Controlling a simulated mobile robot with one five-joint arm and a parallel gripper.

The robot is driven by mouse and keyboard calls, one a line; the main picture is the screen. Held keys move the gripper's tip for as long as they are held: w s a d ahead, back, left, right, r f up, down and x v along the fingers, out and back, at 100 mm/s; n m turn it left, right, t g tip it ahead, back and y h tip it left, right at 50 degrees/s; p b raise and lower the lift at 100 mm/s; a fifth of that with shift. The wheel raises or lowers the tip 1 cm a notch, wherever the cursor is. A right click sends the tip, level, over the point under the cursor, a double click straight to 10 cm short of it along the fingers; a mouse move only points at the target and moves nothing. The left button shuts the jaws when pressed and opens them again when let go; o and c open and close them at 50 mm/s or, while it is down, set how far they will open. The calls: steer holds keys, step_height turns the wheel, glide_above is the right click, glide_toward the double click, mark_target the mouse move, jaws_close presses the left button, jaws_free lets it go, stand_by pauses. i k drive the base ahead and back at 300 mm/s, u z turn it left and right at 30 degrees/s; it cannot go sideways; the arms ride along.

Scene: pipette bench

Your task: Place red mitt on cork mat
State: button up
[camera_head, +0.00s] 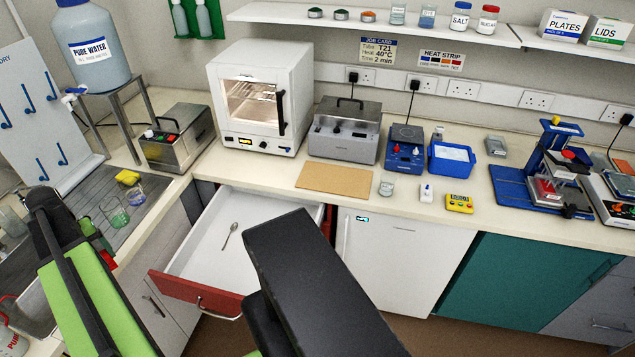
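The cork mat (337,180) is a flat tan rectangle on the bench, in front of the metal water bath and the white oven. It is bare. I cannot pick out a red mitt. A small red patch (327,222) shows beside the open drawer, partly behind my black arm part, and I cannot tell what it is. Green and black parts of my arm fill the lower left and lower middle. I see no gripper fingertips.
A drawer (190,287) with a red front stands open below the bench, with a spoon (229,235) inside. The oven (262,97), water bath (343,131) and blue hot plate (405,148) stand behind the mat. A beaker (388,186) stands at its right.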

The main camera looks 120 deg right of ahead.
mark_target(343, 180)
steer(key=k, duration=1.75)
